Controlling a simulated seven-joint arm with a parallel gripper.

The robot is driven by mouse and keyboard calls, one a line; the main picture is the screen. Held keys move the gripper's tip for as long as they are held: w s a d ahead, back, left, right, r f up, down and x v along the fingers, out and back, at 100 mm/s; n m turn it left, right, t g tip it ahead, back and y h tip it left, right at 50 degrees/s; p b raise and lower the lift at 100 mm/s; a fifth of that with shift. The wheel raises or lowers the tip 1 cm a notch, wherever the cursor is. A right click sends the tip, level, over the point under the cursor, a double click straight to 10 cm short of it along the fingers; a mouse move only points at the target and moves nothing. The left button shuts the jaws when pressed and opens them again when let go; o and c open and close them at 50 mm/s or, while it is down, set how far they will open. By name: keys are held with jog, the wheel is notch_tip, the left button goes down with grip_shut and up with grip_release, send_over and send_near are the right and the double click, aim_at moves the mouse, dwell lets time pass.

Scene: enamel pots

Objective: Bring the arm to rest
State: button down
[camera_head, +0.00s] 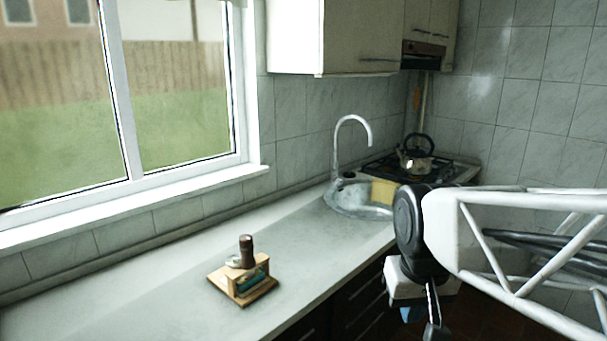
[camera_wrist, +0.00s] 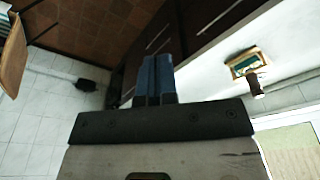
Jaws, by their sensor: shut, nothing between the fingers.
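My gripper (camera_wrist: 155,80) shows in the wrist view with its two blue fingers side by side, shut and empty. In the head view my arm comes in from the right edge, and the gripper hangs low in front of the dark cabinet fronts, apart from the counter; its fingertips are partly hidden there. A small wooden stand (camera_head: 243,281) with a dark brown cylinder (camera_head: 246,250) on it sits on the counter (camera_head: 150,290). The stand also shows in the wrist view (camera_wrist: 240,65), at the upper right.
The sink (camera_head: 350,205) with its tall tap (camera_head: 337,150) lies left of my arm. A kettle (camera_head: 416,162) stands on the stove behind. The window (camera_head: 120,90) is at left. The counter around the stand is clear. A wooden piece (camera_wrist: 12,58) shows at the wrist view's left edge.

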jog(key=s+d+f, duration=0.1)
jog(key=s+f, duration=0.2)
jog(key=s, duration=0.3)
jog(key=shift+s+d+f+m+t, duration=0.25)
jog(key=shift+s+d+m+t, duration=0.05)
jog(key=shift+s, duration=0.05)
